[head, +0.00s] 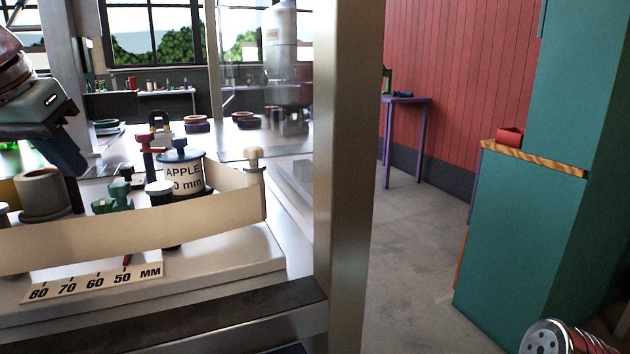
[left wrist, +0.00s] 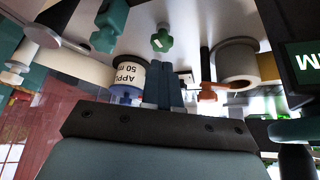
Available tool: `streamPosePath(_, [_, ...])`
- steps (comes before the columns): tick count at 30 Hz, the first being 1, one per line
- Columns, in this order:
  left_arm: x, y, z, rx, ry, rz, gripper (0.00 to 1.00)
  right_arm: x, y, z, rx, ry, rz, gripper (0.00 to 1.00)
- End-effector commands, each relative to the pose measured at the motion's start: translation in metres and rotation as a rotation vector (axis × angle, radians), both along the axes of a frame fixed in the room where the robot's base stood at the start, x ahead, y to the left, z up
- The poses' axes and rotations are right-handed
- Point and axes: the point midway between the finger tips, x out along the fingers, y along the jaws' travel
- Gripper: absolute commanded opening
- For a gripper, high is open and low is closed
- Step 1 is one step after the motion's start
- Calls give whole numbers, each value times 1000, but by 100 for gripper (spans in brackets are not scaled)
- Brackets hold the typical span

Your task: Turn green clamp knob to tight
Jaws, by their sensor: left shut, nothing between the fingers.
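A green lobed knob (head: 105,206) stands behind the cream strip in the head view, close to a darker green knob (head: 120,189). In the left wrist view a green star-shaped knob (left wrist: 162,40) with a pale mark shows above the fingertips, and a darker green knob (left wrist: 109,24) is to its left.
A drum labelled APPLE (head: 184,178), a red-topped post (head: 147,152) and a grey-brown ring (head: 41,192) crowd the station. The cream strip (head: 205,217) and a millimetre scale (head: 95,284) lie in front. A metal upright (head: 345,180) stands at the right.

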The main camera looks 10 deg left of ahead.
Motion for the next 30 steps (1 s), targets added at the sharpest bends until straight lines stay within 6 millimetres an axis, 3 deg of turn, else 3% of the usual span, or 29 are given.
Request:
streamPosePath(6, [-2,1,-18,0,5,8,0,0,0,0,0,0,-1,62])
streamPosePath(15, [0,0,-62,-3,1,1,0,0,-1,-29,-3,0,-4,62])
streamPosePath(30, [0,0,-68,-2,1,1,0,0,-1,-33,-4,-1,-6,62])
